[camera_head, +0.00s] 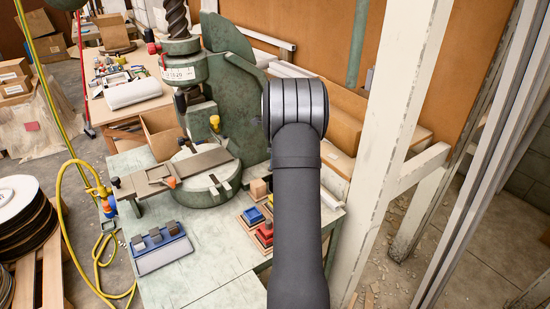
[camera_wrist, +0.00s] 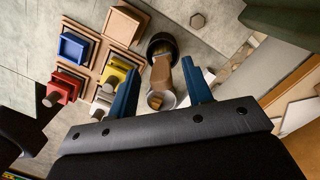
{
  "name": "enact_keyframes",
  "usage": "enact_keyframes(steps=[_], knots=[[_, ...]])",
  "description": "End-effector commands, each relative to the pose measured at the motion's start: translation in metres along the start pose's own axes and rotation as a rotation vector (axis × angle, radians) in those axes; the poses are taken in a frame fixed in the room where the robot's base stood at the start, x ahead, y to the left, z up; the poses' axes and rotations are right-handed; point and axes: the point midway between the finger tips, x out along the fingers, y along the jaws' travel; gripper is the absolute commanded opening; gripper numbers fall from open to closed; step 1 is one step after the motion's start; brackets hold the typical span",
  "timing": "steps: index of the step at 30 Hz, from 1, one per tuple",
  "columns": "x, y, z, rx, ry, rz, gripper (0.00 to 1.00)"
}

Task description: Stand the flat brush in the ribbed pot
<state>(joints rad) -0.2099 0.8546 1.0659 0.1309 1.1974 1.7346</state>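My gripper (camera_wrist: 166,82) shows in the wrist view with its two blue fingers spread apart. A dark round pot (camera_wrist: 152,44) stands just beyond the fingertips; I cannot make out ribs on it. A brown, narrow piece (camera_wrist: 162,72), which may be the flat brush, runs from the pot's mouth toward the gap between the fingers. A pale grey round part (camera_wrist: 156,99) shows at its near end. I see no finger clearly touching it. In the head view my arm hides the pot and the brush.
A wooden tray with blue (camera_wrist: 74,48), red (camera_wrist: 62,88) and yellow (camera_wrist: 114,76) blocks lies left of the pot.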

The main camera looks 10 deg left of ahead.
Motion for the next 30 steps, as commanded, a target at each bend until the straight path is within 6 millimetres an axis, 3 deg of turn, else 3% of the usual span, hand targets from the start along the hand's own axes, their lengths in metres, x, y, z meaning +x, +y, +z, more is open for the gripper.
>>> enact_keyframes(steps=[8, 24, 30], knots=[[-0.011, -0.001, 0.0, 0.0, 0.0, -0.002, 0.46], [-0.134, -0.001, 0.0, 0.0, -0.001, -0.004, 0.46], [-0.164, -0.001, 0.0, 0.0, 0.0, -0.002, 0.46]])
